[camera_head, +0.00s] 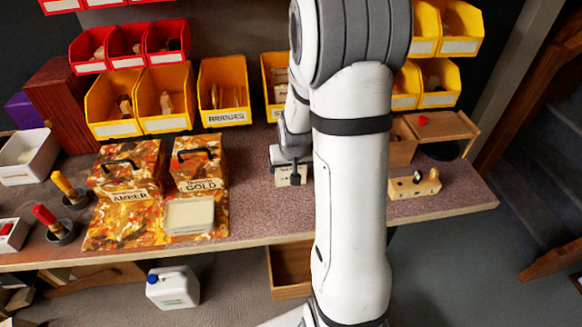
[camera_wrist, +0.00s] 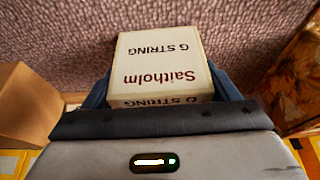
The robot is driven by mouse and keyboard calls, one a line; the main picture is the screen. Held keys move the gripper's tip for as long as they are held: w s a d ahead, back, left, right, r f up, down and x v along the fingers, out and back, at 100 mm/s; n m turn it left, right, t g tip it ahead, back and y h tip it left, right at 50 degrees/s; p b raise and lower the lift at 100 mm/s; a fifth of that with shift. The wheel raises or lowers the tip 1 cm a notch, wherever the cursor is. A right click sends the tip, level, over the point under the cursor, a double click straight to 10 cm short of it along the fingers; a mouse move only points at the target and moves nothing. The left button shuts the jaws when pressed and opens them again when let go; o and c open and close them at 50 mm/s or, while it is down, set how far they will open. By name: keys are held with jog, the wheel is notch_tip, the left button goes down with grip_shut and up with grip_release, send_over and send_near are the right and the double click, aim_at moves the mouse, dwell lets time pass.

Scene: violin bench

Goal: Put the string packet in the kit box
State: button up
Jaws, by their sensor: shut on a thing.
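The string packet (camera_wrist: 160,65) is a cream block lettered "Saitholm" and "G STRING". My gripper (camera_head: 290,158) is shut on it, with a blue-grey finger on each side in the wrist view. In the head view the packet (camera_head: 290,179) shows small under my gripper, over the middle of the bench. I cannot tell if it touches the bench top. A tan wooden box (camera_head: 401,150) stands right of my arm, partly hidden by it; no label shows, so I cannot tell if it is the kit box.
Yellow bins (camera_head: 224,95) line the back. A wooden block with pegs (camera_head: 415,186) lies right. Bare bench (camera_head: 265,215) shows in front of my gripper.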

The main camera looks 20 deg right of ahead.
jog(key=shift+f, duration=0.1)
jog(key=shift+f, duration=0.2)
jog(key=o, duration=0.9)
jog(key=shift+r, duration=0.1)
